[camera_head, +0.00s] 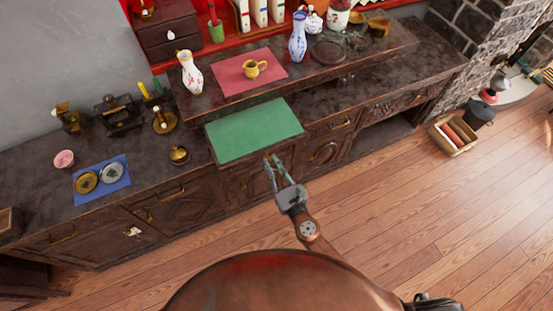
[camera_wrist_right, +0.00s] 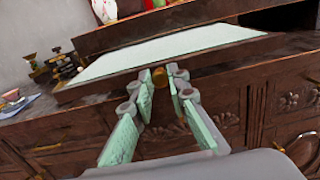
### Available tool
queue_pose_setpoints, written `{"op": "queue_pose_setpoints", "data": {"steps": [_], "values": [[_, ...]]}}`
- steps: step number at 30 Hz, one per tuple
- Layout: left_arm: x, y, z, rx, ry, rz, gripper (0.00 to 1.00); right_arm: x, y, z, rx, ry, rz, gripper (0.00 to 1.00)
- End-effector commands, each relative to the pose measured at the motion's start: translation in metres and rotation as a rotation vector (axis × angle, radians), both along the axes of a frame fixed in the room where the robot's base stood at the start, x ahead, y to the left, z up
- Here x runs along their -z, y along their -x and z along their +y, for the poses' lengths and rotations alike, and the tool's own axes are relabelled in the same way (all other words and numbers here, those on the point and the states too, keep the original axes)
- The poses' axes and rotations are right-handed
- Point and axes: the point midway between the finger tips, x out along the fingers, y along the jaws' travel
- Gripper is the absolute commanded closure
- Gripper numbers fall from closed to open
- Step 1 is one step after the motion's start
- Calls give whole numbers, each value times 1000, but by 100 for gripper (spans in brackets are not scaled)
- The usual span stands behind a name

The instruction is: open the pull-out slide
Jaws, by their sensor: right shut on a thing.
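The pull-out slide is a flat board with a green top (camera_head: 255,130) and a dark wooden edge, set in the cabinet below the raised shelf. It sticks out past the cabinet front. It also shows in the wrist view (camera_wrist_right: 165,55), with a small brass knob (camera_wrist_right: 161,77) on its front edge. My right gripper (camera_head: 273,160) is at the slide's front edge. In the wrist view its green-padded fingers (camera_wrist_right: 160,75) are closed around the knob. My left gripper is not clearly visible; a dark part at the lower right of the head view is unclear.
A red mat (camera_head: 235,84) with a yellow cup (camera_head: 254,68) lies on the raised shelf, between a floral vase (camera_head: 190,73) and a blue-white vase (camera_head: 298,38). A small brass pot (camera_head: 179,155) stands left of the slide. The wooden floor (camera_head: 440,190) before the cabinet is clear.

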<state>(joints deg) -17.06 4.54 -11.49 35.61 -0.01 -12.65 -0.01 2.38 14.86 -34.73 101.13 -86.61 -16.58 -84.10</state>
Motion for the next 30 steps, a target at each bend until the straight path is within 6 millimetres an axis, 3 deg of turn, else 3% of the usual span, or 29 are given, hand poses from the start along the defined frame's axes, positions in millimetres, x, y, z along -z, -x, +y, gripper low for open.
{"op": "queue_pose_setpoints", "data": {"steps": [6,7,14,24,30], "values": [[0,3,0,-1,0,3,60,0,0,-1,1,0,0,100],[0,3,0,-1,0,3,60,0,0,-1,1,0,0,84],[0,4,0,-2,-1,4,60,0,0,-1,1,0,0,68],[0,5,3,-2,-4,6,60,0,3,-2,1,0,1,67],[0,4,2,-1,-3,4,60,2,29,-12,1,2,3,67]]}}
